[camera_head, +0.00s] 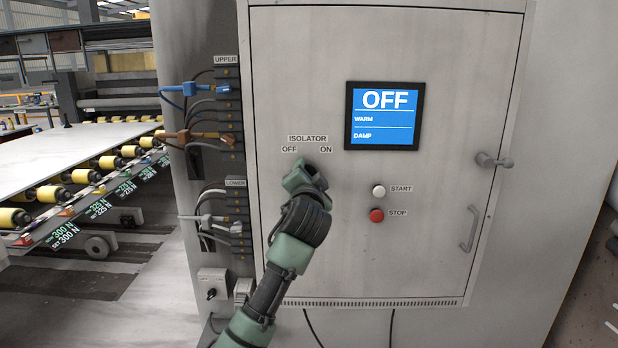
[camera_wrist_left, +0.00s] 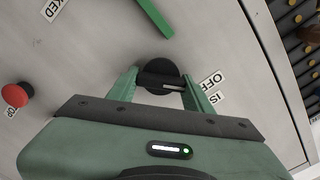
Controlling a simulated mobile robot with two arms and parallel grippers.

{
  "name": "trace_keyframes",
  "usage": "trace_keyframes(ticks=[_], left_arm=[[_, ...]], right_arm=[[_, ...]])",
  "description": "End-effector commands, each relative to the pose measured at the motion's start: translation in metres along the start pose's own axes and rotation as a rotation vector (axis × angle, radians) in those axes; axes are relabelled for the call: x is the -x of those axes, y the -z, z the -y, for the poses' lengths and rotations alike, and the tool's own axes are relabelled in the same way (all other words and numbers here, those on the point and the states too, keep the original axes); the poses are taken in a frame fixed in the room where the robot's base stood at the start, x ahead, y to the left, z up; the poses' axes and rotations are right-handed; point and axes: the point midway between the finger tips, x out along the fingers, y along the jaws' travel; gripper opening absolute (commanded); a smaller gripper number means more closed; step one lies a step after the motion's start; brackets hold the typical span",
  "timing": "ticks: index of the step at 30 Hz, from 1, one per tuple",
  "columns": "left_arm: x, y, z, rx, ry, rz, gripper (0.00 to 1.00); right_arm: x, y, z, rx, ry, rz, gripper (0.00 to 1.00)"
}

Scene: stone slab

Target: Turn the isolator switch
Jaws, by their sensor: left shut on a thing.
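The isolator switch is a round black knob (camera_wrist_left: 157,70) on the grey cabinet door. In the wrist view its handle bar lies between the two green fingers of my left gripper (camera_wrist_left: 160,80), which is shut on it. A pale mark shows on the bar. In the head view my left gripper (camera_head: 305,179) covers the knob, below the ISOLATOR label (camera_head: 307,139) with OFF at left and ON at right. The screen (camera_head: 384,115) reads OFF, WARM and DAMP. My right gripper is in neither view.
A white START button (camera_head: 378,192) and red STOP button (camera_head: 376,215) sit right of the gripper. Cable terminals (camera_head: 228,110) line the cabinet's left side. A door latch (camera_head: 493,160) and handle (camera_head: 468,229) are at right. A green bar (camera_wrist_left: 154,17) shows in the wrist view.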

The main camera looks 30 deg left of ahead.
Motion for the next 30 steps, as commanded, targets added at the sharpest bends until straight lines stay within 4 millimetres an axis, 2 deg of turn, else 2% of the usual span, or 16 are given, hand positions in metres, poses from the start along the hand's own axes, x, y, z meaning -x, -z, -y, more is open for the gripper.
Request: trace_keyframes(ticks=[9,10,12,23,26,30], left_arm=[[0.0,-0.001,-0.002,0.005,-0.004,0.003,0.1],[0.0,-0.001,-0.002,0.005,-0.004,0.003,0.56],[0.0,-0.001,-0.002,0.005,-0.004,0.002,0.72],[0.003,-0.001,-0.001,0.003,-0.001,0.0,0.72],[0.015,-0.002,-0.003,0.004,-0.001,-0.001,0.72],[0.04,-0.002,-0.004,0.006,-0.002,-0.003,0.72]], right_arm=[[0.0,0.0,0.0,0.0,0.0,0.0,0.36],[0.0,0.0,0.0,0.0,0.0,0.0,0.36],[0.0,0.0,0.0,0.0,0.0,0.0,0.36],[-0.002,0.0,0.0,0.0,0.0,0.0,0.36],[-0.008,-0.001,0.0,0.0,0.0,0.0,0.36],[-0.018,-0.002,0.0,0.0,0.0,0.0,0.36]])
